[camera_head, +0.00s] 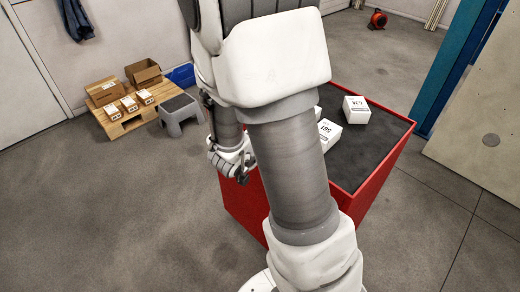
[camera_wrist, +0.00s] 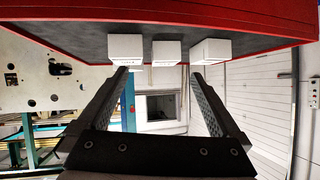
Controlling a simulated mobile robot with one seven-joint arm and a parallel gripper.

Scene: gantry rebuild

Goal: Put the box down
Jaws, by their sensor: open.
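Three white boxes stand on the dark top of a red cart (camera_head: 385,165). In the head view, one box (camera_head: 356,109) is toward the back right, another (camera_head: 328,131) is closer, and the third is mostly hidden behind my arm. In the wrist view, which is upside down, a left box (camera_wrist: 126,48), a middle box (camera_wrist: 166,52) and a right box (camera_wrist: 211,50) form a row. My gripper (camera_head: 242,174) is beside the cart's left side, apart from the boxes. The wrist view shows my gripper (camera_wrist: 160,76) with its fingers spread and nothing held between them.
A wooden pallet (camera_head: 126,121) with cartons and small boxes lies at the back left, with a grey step stool (camera_head: 181,112) beside it. A blue post (camera_head: 458,60) stands right of the cart. The floor at the left is clear.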

